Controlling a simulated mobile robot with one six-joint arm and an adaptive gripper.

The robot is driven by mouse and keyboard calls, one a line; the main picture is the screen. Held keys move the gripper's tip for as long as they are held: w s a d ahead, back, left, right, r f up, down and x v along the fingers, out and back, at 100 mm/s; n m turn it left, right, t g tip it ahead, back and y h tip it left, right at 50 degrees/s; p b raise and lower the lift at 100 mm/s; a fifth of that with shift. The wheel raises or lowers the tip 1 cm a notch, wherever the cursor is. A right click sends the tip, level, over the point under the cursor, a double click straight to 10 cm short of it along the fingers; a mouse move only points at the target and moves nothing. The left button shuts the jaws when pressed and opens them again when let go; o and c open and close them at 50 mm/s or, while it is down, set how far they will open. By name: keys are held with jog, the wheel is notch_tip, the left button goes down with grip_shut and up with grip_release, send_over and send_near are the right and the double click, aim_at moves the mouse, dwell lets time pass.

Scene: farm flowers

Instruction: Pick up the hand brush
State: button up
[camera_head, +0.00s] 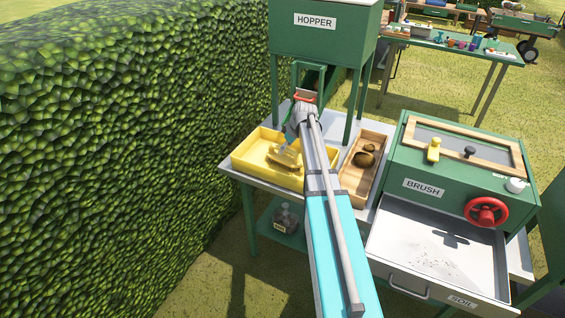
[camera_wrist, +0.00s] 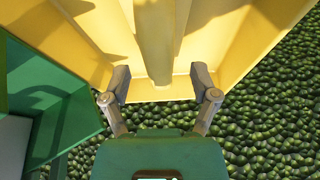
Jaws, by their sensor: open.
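A tan-yellow object, apparently the hand brush (camera_head: 285,158), lies in the yellow tray (camera_head: 246,158) on the grey bench. Its shape is partly covered by my gripper. My gripper (camera_head: 288,146) reaches down into the tray from above, right at this object. In the wrist view my gripper (camera_wrist: 160,88) is open, its two fingers apart on either side of a yellow bar, probably the brush handle (camera_wrist: 155,45). The handle runs up between the fingers, and I cannot tell whether they touch it. The tray's yellow walls (camera_wrist: 245,50) fill the upper part of that view.
A wooden tray (camera_head: 352,183) with brown lumps stands right of my arm. The green hopper (camera_head: 315,35) rises behind. At right stand a green box labelled BRUSH (camera_head: 425,188), with a small yellow handle (camera_head: 433,149) on top, and an open soil drawer (camera_head: 400,235). A hedge (camera_head: 120,130) borders the left.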

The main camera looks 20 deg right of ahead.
jog(key=shift+b+x, duration=0.65)
jog(key=shift+x, duration=0.35)
grip_shut()
